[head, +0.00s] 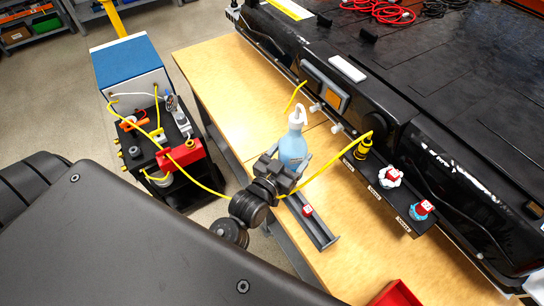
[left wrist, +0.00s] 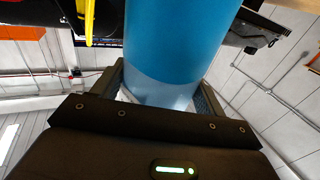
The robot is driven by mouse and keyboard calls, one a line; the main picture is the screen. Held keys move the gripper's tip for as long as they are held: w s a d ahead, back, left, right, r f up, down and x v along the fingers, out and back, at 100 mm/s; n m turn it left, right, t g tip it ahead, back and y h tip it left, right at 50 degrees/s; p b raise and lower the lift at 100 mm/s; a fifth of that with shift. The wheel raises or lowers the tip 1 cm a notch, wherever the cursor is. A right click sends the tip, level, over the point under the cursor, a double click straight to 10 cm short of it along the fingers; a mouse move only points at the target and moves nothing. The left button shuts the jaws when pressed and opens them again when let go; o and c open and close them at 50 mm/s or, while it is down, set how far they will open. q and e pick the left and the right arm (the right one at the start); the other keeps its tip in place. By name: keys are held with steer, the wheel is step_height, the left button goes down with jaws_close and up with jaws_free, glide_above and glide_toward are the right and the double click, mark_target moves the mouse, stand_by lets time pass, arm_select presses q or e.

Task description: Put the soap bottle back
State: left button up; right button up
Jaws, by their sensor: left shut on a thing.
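The soap bottle (head: 294,148) is light blue with a white pump top. It stands about upright over the wooden bench, in front of the black pack. My left gripper (head: 284,170) is shut on its lower part. In the left wrist view the blue bottle (left wrist: 172,45) fills the space between the fingers (left wrist: 165,90). The gripper hides the bottle's base in the head view, so I cannot tell whether it touches the bench. My right gripper is not in view.
The wooden bench (head: 215,75) has clear room left of the bottle. A yellow cable (head: 330,172) runs close by.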

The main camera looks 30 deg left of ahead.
arm_select(q)
steer(key=shift+w+d, duration=0.4)
steer(key=shift+w, duration=0.15)
steer(key=shift+w+d+f+h, duration=0.1)
steer(key=shift+d+f+h, duration=0.1)
steer(key=shift+h, duration=0.1)
steer(key=shift+a+f, duration=0.1)
steer(key=shift+f, duration=0.05)
steer(key=shift+w+a+f, duration=0.1)
steer(key=shift+a+f, duration=0.1)
steer(key=w+a+f+b, duration=0.6)
steer(key=a+f+b, duration=0.2)
steer(key=a+b, duration=0.3)
steer(key=shift+w+f, duration=0.3)
steer(key=shift+w, duration=0.05)
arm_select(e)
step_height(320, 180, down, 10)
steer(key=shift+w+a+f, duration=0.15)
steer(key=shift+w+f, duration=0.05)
